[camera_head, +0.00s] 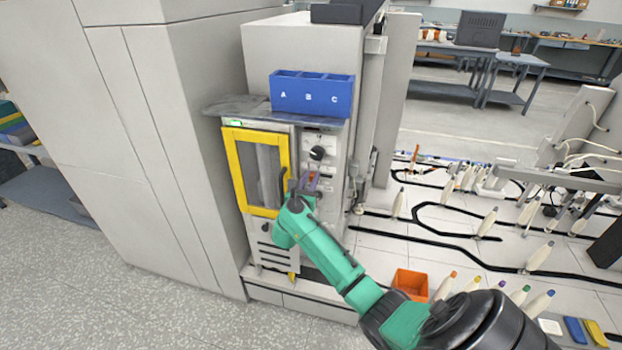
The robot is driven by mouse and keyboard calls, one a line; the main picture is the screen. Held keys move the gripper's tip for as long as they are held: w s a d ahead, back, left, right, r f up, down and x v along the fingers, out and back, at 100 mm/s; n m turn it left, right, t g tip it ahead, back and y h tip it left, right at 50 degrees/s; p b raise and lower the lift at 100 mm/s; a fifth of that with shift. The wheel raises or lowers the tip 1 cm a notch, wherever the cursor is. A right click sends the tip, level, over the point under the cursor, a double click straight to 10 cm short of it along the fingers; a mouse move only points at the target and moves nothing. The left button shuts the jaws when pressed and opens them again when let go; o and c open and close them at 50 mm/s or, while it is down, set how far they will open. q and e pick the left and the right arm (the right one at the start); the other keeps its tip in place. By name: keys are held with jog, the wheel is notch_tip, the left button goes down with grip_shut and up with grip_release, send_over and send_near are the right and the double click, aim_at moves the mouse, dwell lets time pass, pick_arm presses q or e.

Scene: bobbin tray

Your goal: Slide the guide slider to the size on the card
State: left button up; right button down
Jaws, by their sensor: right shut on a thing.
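My right gripper (304,187) reaches up to the front panel of the machine (307,42), right beside the yellow-framed door (235,172). It is shut on a small part there, which seems to be the guide slider. The part is mostly hidden by the gripper, and its size setting cannot be read. A small purple and orange piece (311,180) shows at the fingertips. I cannot make out a card with a size on it. My left gripper is not in view.
A blue bin marked A, B, C (312,94) sits on the machine's shelf (235,105). A dark knob (317,153) is just above my gripper. An orange box (410,284) and several bobbins stand on the white tiled surface at right, with black tracks.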

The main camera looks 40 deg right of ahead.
jog(key=shift+f, duration=0.1)
dwell(0.7)
jog(key=shift+w+a+b, duration=0.55)
jog(key=shift+w+b, duration=0.2)
jog(key=shift+b, duration=0.05)
jog(key=c, duration=0.9)
grip_release()
jog(key=shift+c, duration=0.2)
jog(key=shift+o, duration=0.9)
jog(key=shift+w, duration=0.1)
